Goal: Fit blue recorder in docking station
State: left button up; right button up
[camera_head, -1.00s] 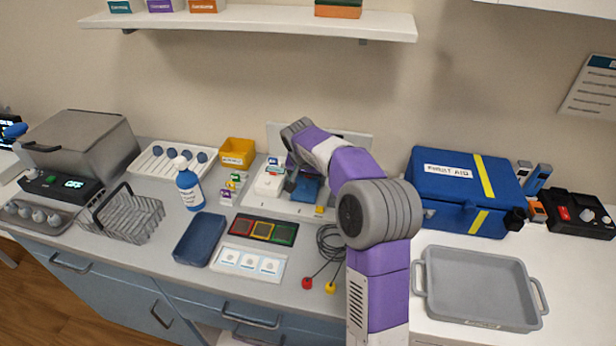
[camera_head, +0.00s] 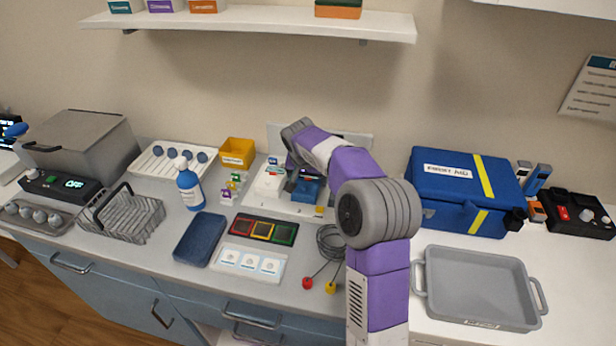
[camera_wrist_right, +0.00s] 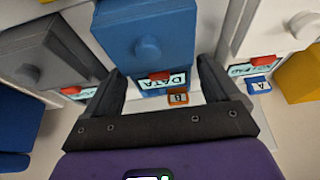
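The blue recorder (camera_head: 309,188) is at the white docking station (camera_head: 282,206) at the back middle of the bench. In the right wrist view the blue recorder (camera_wrist_right: 147,35) has a round knob and a DATA label. A grey unit (camera_wrist_right: 45,50) and a white unit (camera_wrist_right: 275,25) flank it there. My right gripper (camera_wrist_right: 162,78) has its dark fingers apart, one on each side of the recorder's labelled end. I cannot tell whether they touch it. My right arm hides part of the station in the head view. My left gripper is not in view.
A blue first aid case (camera_head: 432,212) stands right of my arm, with a grey tray (camera_head: 480,288) in front. A yellow bin (camera_head: 237,152), a blue-labelled bottle (camera_head: 190,188) and a dark blue tray (camera_head: 200,240) are left. Cables (camera_head: 331,240) lie before the station. A shelf (camera_head: 250,22) hangs above.

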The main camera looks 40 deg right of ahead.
jog(key=shift+r, duration=0.2)
jog(key=shift+r+p, duration=1.8)
jog(key=shift+r, duration=0.05)
jog(key=shift+o, duration=1)
jog(key=shift+r+p, duration=1.4)
jog(key=shift+r, duration=0.1)
